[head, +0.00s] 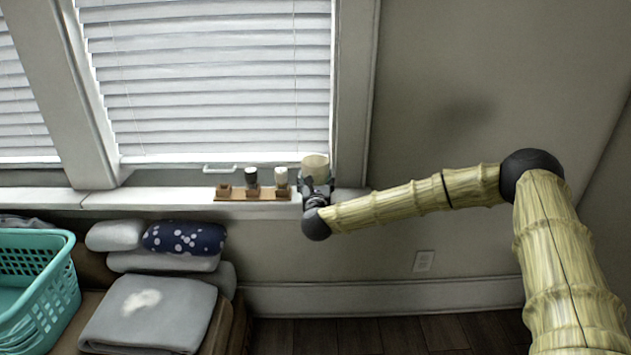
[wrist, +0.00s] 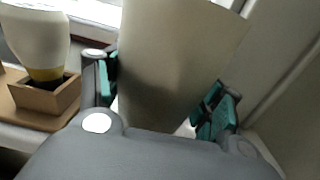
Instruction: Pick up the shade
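The shade (head: 315,167) is a plain beige, slightly flared cylinder above the right end of the window sill. In the wrist view the shade (wrist: 170,65) fills the middle, wider toward the top. My gripper (head: 317,187) is at the shade, with its fingers spread to either side of it. In the wrist view my gripper (wrist: 155,95) has one teal-padded finger close by the shade's left edge and the other close by its right edge. I cannot tell whether both pads press on it. The shade's lower end is hidden behind the gripper body.
A wooden rack (head: 233,194) with small jars stands on the sill (head: 150,199) just left of my gripper; a pale jar (wrist: 38,40) is close to the left finger. The window frame (head: 352,100) rises close on the right. Cushions (head: 184,238) and a teal basket (head: 55,290) are below.

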